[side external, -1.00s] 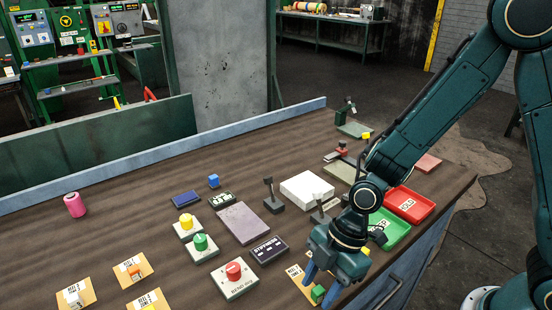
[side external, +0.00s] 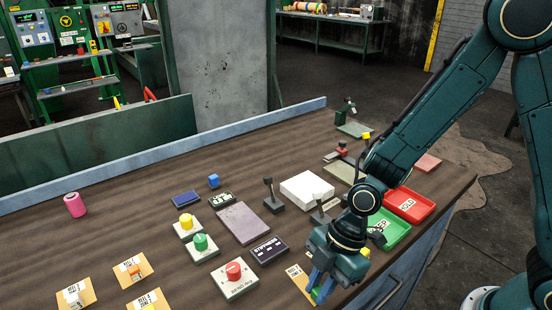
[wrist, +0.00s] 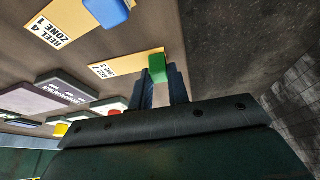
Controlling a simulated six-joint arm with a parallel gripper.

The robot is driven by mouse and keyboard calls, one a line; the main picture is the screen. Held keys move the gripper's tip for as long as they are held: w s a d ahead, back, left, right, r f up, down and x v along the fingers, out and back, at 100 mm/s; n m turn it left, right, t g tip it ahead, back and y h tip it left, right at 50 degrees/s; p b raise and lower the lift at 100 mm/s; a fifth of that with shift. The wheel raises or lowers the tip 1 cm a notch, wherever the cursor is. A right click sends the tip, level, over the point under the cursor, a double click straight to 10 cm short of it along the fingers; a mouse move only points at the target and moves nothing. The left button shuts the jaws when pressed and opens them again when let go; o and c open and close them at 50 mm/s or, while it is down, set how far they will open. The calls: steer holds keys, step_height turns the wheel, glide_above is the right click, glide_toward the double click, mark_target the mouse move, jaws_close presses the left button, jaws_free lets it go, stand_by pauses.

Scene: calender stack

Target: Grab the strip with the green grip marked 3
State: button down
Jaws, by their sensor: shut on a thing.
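The strip with the green grip (side external: 297,277) lies flat near the front edge of the table, partly hidden by my gripper in the side view. It also shows in the wrist view (wrist: 125,64), with a printed label too small to read surely. Its green grip (wrist: 157,66) stands at one end, between my fingertips. My gripper (side external: 317,292) is low over the table, with its blue fingers shut on the green grip. In the wrist view, my two fingers (wrist: 160,75) reach up to the grip.
A strip with a blue grip (wrist: 106,11) lies nearby. Strips with orange (side external: 134,270) and white (side external: 75,296) grips lie at left. A red-knob box (side external: 234,279) and dark sign (side external: 268,249) stand left of my gripper; green (side external: 399,228) and red (side external: 421,204) trays are behind it.

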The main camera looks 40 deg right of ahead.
steer(key=shift+r, duration=0.1)
step_height(320, 180, up, 20)
stand_by(1.0)
stand_by(0.5)
